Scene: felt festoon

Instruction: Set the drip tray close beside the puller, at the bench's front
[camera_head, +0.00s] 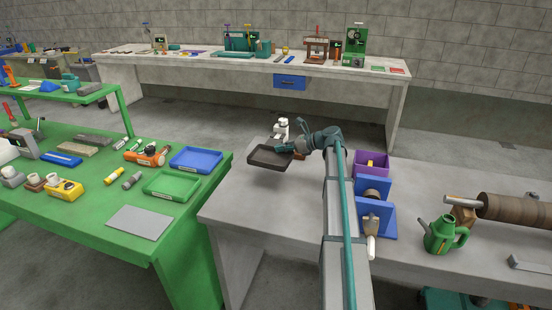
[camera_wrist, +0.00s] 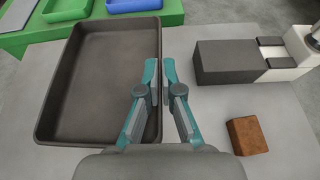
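The drip tray (camera_head: 268,159) is a dark, shallow rectangular tray at the back left of the grey bench. It also shows empty in the wrist view (camera_wrist: 95,85), at left. My gripper (camera_wrist: 160,68) has its fingers on either side of the tray's right wall and looks shut on it. In the head view my gripper (camera_head: 287,149) is at the tray's right end, and the tray looks raised above the bench. I cannot tell for sure which thing is the puller; a blue frame with a round brown part (camera_head: 374,205) stands right of my arm.
A dark block with a white device (camera_head: 281,130) stands behind the tray, and a brown block (camera_wrist: 246,136) lies right of my gripper. A purple bin (camera_head: 371,164), green oil can (camera_head: 441,235) and brown roller (camera_head: 515,210) stand at right. The front left of the bench (camera_head: 265,215) is clear.

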